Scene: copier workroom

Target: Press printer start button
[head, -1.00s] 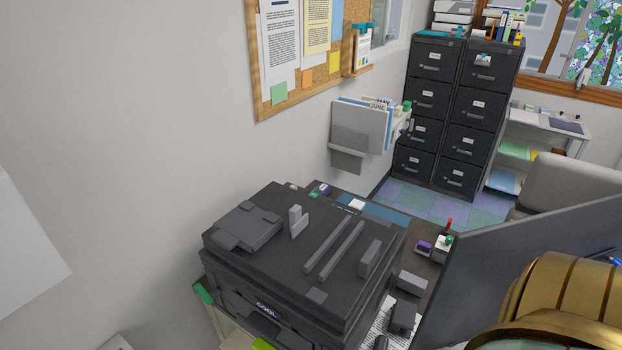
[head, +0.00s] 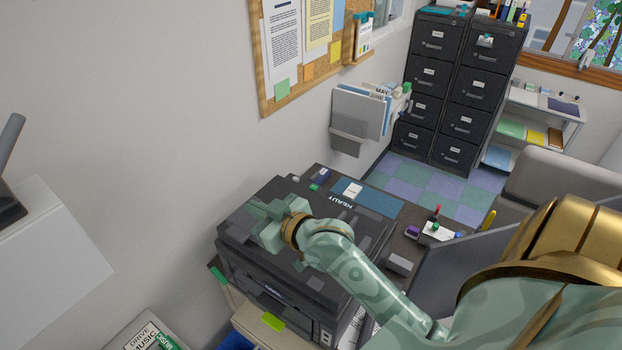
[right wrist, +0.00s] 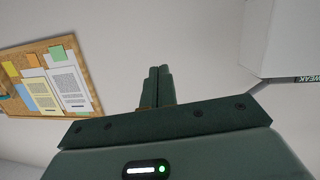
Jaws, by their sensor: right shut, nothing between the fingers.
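The black printer (head: 240,266) stands on the dark desk against the wall in the head view. My right arm reaches across its top from the lower right and hides much of the lid and the raised parts there. My right gripper (head: 257,215) is shut and empty, over the printer's left rear part. I cannot tell whether it touches the printer. In the right wrist view the closed fingers (right wrist: 161,84) stand together against the plain wall, and the printer does not show. I cannot make out a start button. My left gripper is not in view.
A dark monitor-like panel (head: 432,262) stands right of the printer. Small items and a blue mat (head: 382,203) lie on the desk (head: 405,217) behind it. A wall file holder (head: 350,130), corkboard (head: 308,75) and filing cabinets (head: 440,75) stand further back. A white box-like surface (head: 50,250) is at left.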

